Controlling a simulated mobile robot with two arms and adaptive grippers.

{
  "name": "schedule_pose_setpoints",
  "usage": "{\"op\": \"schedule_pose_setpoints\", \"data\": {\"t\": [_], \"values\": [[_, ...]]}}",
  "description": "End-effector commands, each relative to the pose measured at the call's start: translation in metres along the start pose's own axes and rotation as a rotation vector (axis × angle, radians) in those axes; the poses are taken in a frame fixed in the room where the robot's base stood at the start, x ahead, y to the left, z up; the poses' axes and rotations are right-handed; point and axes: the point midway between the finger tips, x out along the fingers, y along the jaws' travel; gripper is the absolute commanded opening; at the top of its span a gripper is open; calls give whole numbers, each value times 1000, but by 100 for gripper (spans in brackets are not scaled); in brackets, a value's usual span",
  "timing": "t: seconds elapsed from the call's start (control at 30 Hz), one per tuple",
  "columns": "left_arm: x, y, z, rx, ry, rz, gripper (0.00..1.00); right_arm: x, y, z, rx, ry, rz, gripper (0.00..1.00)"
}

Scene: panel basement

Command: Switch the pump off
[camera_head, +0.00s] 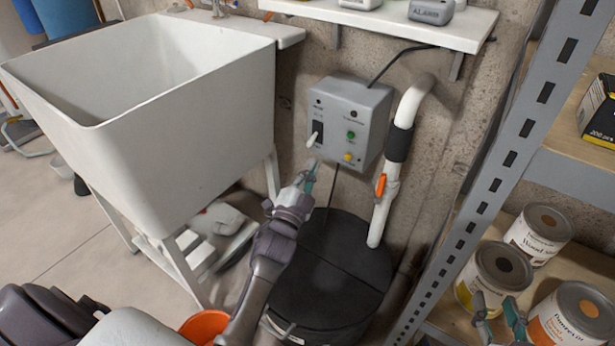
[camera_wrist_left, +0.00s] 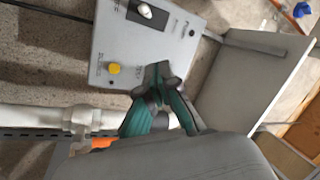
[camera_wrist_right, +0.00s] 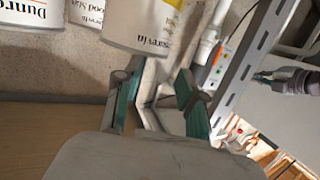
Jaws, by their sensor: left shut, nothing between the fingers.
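The grey pump control box (camera_head: 357,105) is on the wall. It has a white-handled lever (camera_head: 313,139) at the lower end of a dark slot, a green button or lamp (camera_head: 351,135) and a yellow one (camera_head: 348,156). My left gripper (camera_head: 308,172) is shut and empty, just below the lever and apparently apart from it. The left wrist view shows its teal fingers (camera_wrist_left: 160,84) by the box face, beside the yellow button (camera_wrist_left: 114,68), with a white knob (camera_wrist_left: 146,10) farther up. My right gripper (camera_head: 498,312) is open and empty by the shelf cans.
A white sink (camera_head: 190,130) stands left of the box, and a white shelf (camera_head: 400,22) hangs above. A white pipe with an orange valve handle (camera_head: 380,186) runs down to a black round lid (camera_head: 335,265). A metal rack (camera_head: 480,180) with paint cans (camera_head: 492,272) limits the right.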

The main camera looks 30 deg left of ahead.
Motion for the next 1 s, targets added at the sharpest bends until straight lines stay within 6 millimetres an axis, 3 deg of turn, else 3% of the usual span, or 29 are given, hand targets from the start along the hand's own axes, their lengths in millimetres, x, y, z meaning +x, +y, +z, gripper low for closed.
{"op": "schedule_pose_setpoints", "data": {"t": [0.1, 0.23, 0.87, 1.0], "values": [[-20, 0, -1, -1, -1, 1, 0, -3, 2, 13, -1, -79, 5, 40], [-30, 0, -1, 0, 0, 0, 0, -5, 3, 21, -2, -125, 7, 40], [-35, 0, 0, -3, -5, 3, 0, -6, 4, 25, -1, -144, 9, 40], [-46, 3, 12, -56, -95, 55, 0, -10, 6, 40, -1, -214, 13, 40]]}}
